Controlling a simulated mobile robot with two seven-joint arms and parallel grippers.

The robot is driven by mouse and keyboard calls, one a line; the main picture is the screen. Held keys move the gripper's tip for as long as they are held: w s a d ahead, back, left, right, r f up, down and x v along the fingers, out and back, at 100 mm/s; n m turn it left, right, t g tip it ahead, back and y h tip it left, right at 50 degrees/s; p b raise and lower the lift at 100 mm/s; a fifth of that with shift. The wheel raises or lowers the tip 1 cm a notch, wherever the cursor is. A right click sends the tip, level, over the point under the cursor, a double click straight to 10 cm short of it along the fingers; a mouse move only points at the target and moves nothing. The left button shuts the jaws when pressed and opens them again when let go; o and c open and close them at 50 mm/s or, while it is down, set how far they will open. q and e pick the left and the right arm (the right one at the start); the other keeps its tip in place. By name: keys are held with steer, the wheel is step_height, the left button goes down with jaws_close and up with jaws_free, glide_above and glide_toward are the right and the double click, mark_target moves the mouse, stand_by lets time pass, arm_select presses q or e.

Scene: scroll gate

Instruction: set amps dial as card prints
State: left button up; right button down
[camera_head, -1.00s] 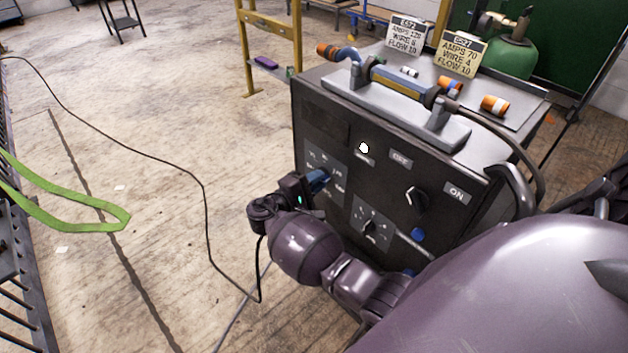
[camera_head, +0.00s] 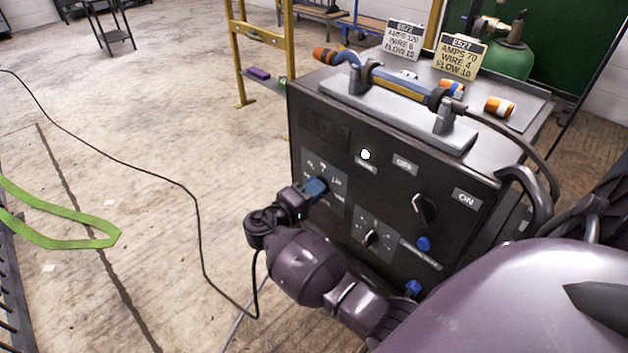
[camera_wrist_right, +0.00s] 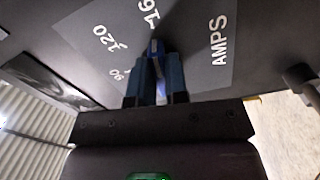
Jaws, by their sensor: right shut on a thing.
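The dark machine (camera_head: 330,133) has an AMPS dial plate on the left of its front panel. The wrist view shows the AMPS label (camera_wrist_right: 218,40) and the numbers 90, 120 and one starting 16. My right gripper (camera_head: 316,188) is shut on the amps dial (camera_wrist_right: 153,48), with its blue fingers on either side of the knob. The fingers hide much of the knob, so its exact setting is unclear. A white card (camera_head: 403,40) reads AMPS 120, WIRE 6, FLOW 10. A yellowish card (camera_head: 460,58) reads E527, AMPS 70, WIRE 4, FLOW 10. My left gripper is out of view.
A second dial (camera_head: 371,238) sits right of the amps dial, below my gripper's level. A black switch (camera_head: 424,208) and blue knobs (camera_head: 424,243) are further right. A torch (camera_head: 400,84) lies on a rack on top. Floor to the left carries a black cable (camera_head: 150,172).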

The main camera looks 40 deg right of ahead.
stand_by(0.3)
steer(key=c, duration=1.1)
jaws_free()
steer(key=shift+a, duration=0.1)
steer(key=a, duration=0.7)
steer(key=s+a, duration=0.1)
steer(key=a, duration=0.2)
steer(key=shift+a, duration=0.3)
steer(key=shift+w, duration=0.1)
